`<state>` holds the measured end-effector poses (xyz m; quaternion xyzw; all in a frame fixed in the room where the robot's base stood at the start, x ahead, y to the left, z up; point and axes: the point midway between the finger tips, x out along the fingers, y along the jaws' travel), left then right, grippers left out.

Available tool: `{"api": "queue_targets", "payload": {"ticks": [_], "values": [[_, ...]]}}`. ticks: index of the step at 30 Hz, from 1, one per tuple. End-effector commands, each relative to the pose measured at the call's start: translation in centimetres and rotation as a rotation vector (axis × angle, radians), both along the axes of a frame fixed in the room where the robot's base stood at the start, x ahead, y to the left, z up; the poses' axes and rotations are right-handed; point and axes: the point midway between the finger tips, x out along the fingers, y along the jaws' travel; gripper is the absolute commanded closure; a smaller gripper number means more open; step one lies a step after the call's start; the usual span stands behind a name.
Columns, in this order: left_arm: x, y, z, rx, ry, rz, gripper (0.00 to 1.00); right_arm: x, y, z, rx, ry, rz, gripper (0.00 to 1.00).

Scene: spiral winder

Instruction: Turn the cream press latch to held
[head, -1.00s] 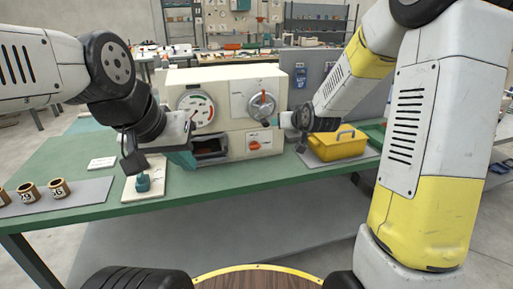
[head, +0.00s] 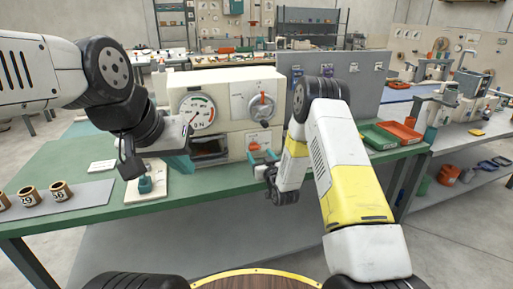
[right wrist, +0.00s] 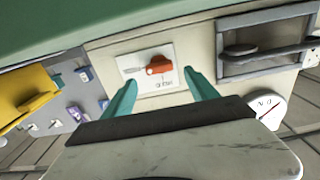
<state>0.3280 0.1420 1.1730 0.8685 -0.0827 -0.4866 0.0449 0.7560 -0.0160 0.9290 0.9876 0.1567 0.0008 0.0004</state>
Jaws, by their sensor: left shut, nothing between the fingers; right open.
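The cream press (head: 225,90) stands on the green bench in the head view. Its orange latch (head: 254,147) sits on a white plate low on the right of the front; in the right wrist view the latch (right wrist: 158,67) lies roughly sideways, its plate lettering too small to read. My right gripper (head: 262,157) is open in front of the latch. In the right wrist view its teal fingers (right wrist: 161,80) stand apart, one either side of the latch, with nothing gripped; contact cannot be told. My left gripper (head: 177,163) is shut and empty, before the press's lower left.
The press also carries a gauge (head: 197,111), a red-marked dial knob (head: 262,106) and a dark open recess (head: 209,150). A yellow box (right wrist: 28,95) shows in the right wrist view. Brown cups (head: 60,191) and a teal knobbed piece (head: 146,184) stand at the left. Trays (head: 398,131) lie at the right.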

Motion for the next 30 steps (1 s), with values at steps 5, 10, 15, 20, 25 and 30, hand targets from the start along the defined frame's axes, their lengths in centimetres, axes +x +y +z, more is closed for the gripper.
{"api": "queue_targets", "payload": {"ticks": [5,10,15,20,25,30], "values": [[0.0,0.0,0.0,0.000,0.000,0.000,1.00,2.7,0.9,0.0,0.001,-0.001,0.000,0.33],[0.0,0.0,0.0,0.000,0.000,0.000,1.00,4.1,1.3,0.0,0.001,0.000,-0.001,0.33],[0.0,0.0,0.0,0.000,0.000,0.000,1.00,4.4,1.4,0.0,0.001,0.001,-0.001,0.33],[0.0,0.0,0.0,0.000,0.000,0.000,1.00,4.3,1.4,0.0,0.001,0.001,-0.001,0.39],[0.0,0.0,0.0,0.000,0.000,0.000,1.00,4.3,1.4,0.0,0.001,0.001,-0.001,0.72],[0.0,0.0,0.0,0.000,0.000,0.000,1.00,4.3,1.4,0.0,0.001,0.001,-0.001,0.95]]}}
